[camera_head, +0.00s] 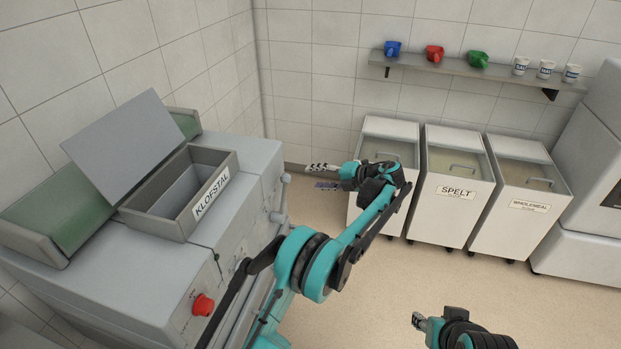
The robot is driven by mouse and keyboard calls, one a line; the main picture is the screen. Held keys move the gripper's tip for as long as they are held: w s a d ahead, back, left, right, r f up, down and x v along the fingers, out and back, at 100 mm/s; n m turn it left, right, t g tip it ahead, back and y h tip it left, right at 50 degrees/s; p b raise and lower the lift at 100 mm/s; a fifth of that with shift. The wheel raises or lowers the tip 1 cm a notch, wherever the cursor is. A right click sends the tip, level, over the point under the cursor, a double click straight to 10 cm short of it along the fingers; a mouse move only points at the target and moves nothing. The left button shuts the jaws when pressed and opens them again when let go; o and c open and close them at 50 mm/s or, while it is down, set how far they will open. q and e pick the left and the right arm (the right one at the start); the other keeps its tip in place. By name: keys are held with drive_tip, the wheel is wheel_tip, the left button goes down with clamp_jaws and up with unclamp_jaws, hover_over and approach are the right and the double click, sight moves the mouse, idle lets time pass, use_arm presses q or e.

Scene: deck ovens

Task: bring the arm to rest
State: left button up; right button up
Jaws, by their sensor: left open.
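My left arm, teal and black, reaches up through the middle of the view. Its gripper (312,176) points left, with its two fingers apart and nothing between them. It hangs in the air in front of the leftmost flour bin (375,205), over the gap beside the grey machine (150,285). My right gripper (416,319) shows only in part at the bottom edge, right of the middle, above the floor. Its fingertips are small and partly hidden, so I cannot tell whether they are apart.
The machine carries an open hopper labelled KLOFSTAL (150,218) and a red button (203,305). Bins marked SPELT (440,223) and WHOLEMEAL (505,231) stand at right. A wall shelf (450,68) holds coloured scoops and white cups. The floor (560,315) at lower right is clear.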

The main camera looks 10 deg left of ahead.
idle(0.4)
use_arm(q)
drive_tip(key=s+a+r+n+h, duration=0.4)
drive_tip(key=s+n, duration=0.5)
drive_tip(key=s+a+r+n+h, duration=0.3)
drive_tip(key=s+r+n, duration=0.2)
drive_tip(key=s+n, duration=0.35)
drive_tip(key=s+d+f+n+t+h, duration=0.1)
drive_tip(key=s+f+n+h, duration=0.2)
drive_tip(key=s+n, duration=0.7)
drive_tip(key=s+d+f+n+t+h, duration=0.1)
drive_tip(key=s+f+n, duration=0.4)
drive_tip(key=s+n, duration=0.5)
drive_tip(key=s+t+h, duration=0.1)
drive_tip(key=s, duration=0.3)
drive_tip(key=shift+s+d+h, duration=0.2)
drive_tip(key=shift+d+h, duration=0.2)
drive_tip(key=shift+a, duration=0.1)
